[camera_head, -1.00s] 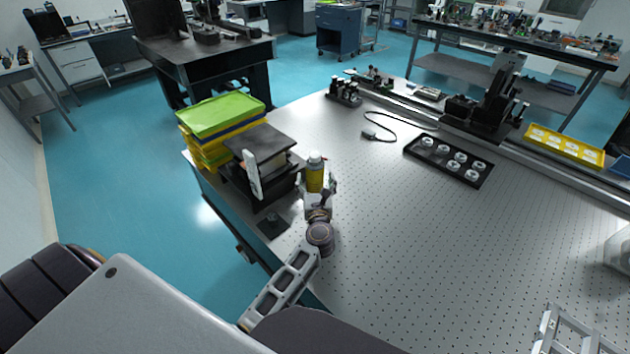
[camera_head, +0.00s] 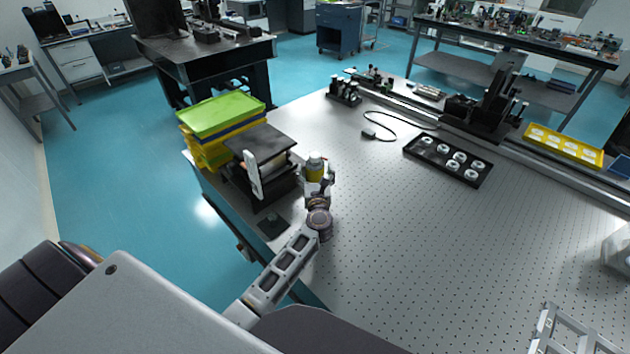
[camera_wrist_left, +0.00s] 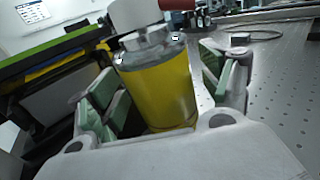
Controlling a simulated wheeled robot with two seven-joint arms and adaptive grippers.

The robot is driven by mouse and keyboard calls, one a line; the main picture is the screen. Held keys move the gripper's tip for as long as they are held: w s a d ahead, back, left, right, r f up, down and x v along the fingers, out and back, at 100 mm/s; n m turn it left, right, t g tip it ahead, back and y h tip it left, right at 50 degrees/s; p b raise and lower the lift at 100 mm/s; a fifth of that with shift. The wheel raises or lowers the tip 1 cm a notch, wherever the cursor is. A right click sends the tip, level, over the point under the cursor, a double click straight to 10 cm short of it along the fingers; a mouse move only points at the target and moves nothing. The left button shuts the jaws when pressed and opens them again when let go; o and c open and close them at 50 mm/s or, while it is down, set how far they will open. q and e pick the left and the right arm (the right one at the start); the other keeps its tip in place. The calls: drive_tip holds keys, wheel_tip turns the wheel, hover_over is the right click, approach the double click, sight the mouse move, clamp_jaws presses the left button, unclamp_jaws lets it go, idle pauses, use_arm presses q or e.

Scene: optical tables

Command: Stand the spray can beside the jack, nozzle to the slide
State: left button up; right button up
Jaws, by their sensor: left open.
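The spray can (camera_head: 315,171) is yellow with a grey shoulder and a pale cap, and looks upright by the right side of the jack. In the left wrist view the can (camera_wrist_left: 158,88) fills the middle, its top cut off by the frame edge; a dark red piece shows beside the cap. The jack (camera_head: 262,143) has a black top plate, with a white upright piece on its near side. My left gripper (camera_head: 319,184) is open, its green-padded fingers (camera_wrist_left: 165,100) on both sides of the can. The can's base is hidden. My right gripper is not in view.
Yellow and green trays (camera_head: 222,117) are stacked left of the jack. A black tray with white round parts (camera_head: 448,160) and a cable (camera_head: 385,136) lie farther right. A black stage assembly (camera_head: 492,108) stands at the back.

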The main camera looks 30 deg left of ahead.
sight(315, 156)
use_arm(q)
drive_tip(key=shift+c, duration=1)
drive_tip(key=c, duration=1)
drive_tip(key=shift+c, duration=1)
drive_tip(key=shift+r, duration=0.2)
wheel_tip(315, 156, up, 8)
drive_tip(key=shift+f+p, duration=0.15)
drive_tip(key=shift+p, duration=0.55)
drive_tip(key=shift+r, duration=1)
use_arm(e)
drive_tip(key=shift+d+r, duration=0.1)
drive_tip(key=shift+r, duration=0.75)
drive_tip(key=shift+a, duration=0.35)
